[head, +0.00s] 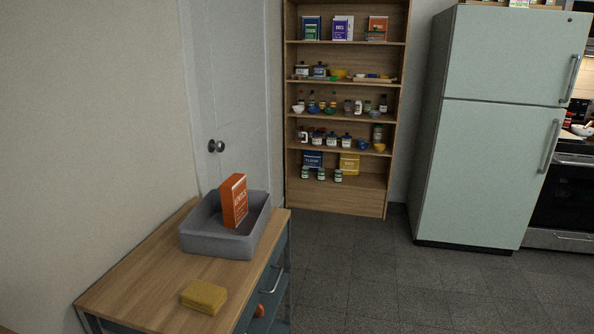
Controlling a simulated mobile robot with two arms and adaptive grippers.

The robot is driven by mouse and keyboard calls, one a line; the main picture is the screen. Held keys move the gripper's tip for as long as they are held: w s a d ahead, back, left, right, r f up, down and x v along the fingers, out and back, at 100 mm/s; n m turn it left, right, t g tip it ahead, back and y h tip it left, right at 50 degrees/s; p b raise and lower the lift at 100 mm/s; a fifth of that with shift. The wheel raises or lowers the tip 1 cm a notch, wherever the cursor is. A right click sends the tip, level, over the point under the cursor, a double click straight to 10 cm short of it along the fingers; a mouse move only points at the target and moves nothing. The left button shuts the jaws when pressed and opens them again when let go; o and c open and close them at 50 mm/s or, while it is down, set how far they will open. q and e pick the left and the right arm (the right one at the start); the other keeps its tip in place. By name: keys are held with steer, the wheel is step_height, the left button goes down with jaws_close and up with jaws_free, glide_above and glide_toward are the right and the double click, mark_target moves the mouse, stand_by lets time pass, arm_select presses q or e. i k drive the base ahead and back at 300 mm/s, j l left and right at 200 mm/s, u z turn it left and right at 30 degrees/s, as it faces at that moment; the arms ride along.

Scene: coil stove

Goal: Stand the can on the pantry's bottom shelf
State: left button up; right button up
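The pantry (336,196) is a tall open wooden shelf unit at the back centre in the head view. Its bottom shelf (366,182) holds several small, dark, light-labelled jars or cans (321,174) in front of a blue package (313,160) and a yellow package (349,164). The right part of that shelf is bare. I cannot tell which item is the task's can; no separate can shows clearly outside the pantry. Neither of my grippers is in view.
A wood-topped cart (150,284) stands at the lower left. It carries a grey bin (215,243) with an orange box (234,201) and a yellow sponge (204,296). A fridge (485,180) stands right of the pantry. Floor before the pantry is clear.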

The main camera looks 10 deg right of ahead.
mark_target(376, 186)
steer(key=i+l+z, duration=0.2)
steer(key=i+l, duration=0.3)
steer(key=i+l+z, duration=0.25)
steer(key=i+l, duration=0.25)
steer(key=i+l+z, duration=0.2)
steer(key=i+l, duration=0.15)
steer(key=i, duration=0.25)
steer(key=i+l, duration=0.1)
steer(key=i, duration=1.65)
steer(key=i+j+z, duration=0.15)
steer(key=i+j, duration=0.35)
steer(key=i, duration=0.3)
steer(key=i+j+z, duration=0.2)
steer(key=i+j, duration=0.4)
steer(key=i, duration=0.2)
